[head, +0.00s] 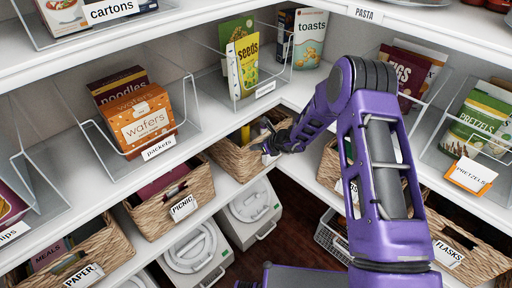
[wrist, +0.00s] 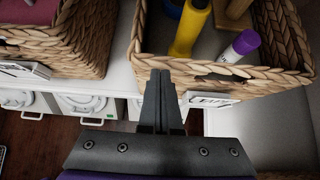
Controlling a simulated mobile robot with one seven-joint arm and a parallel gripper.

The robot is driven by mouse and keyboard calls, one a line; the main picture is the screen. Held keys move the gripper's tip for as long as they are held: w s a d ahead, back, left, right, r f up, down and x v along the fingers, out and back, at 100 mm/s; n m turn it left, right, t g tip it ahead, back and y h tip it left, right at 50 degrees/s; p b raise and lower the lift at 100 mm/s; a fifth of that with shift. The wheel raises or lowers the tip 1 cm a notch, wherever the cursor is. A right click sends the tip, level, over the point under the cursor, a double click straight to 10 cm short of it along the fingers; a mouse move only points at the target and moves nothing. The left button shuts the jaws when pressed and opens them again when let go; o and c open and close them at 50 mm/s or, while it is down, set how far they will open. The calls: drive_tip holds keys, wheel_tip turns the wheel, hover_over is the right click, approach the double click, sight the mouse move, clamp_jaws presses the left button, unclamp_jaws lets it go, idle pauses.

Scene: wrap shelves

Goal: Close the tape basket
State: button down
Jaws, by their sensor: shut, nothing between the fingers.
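A woven basket (head: 232,160) stands on the middle shelf near the corner, under the clear bin with the seeds pack. I take it for the tape basket, but its label is not readable. In the wrist view this basket (wrist: 282,78) holds a yellow tool (wrist: 190,30) and a purple-capped tube (wrist: 240,44). My gripper (head: 270,150) is shut and empty at the basket's front. In the wrist view my gripper's fingers (wrist: 160,76) overlap the front wall, left of a partly hidden label (wrist: 208,99). I cannot tell whether they touch it.
The picnic basket (head: 180,197) is to the left, with a gap between. Another basket (head: 330,165) stands to the right, partly behind my arm. Clear bins with wafers (head: 142,120) and other packs line the shelf above. White lidded boxes (head: 250,212) sit below.

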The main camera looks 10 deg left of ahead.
sight(248, 145)
drive_tip(key=w+a, duration=0.2)
drive_tip(key=a, duration=0.1)
drive_tip(key=shift+w+a, duration=0.1)
drive_tip(key=shift+w, duration=0.1)
drive_tip(key=shift+w+a+r, duration=0.15)
drive_tip(key=shift+w+a, duration=0.05)
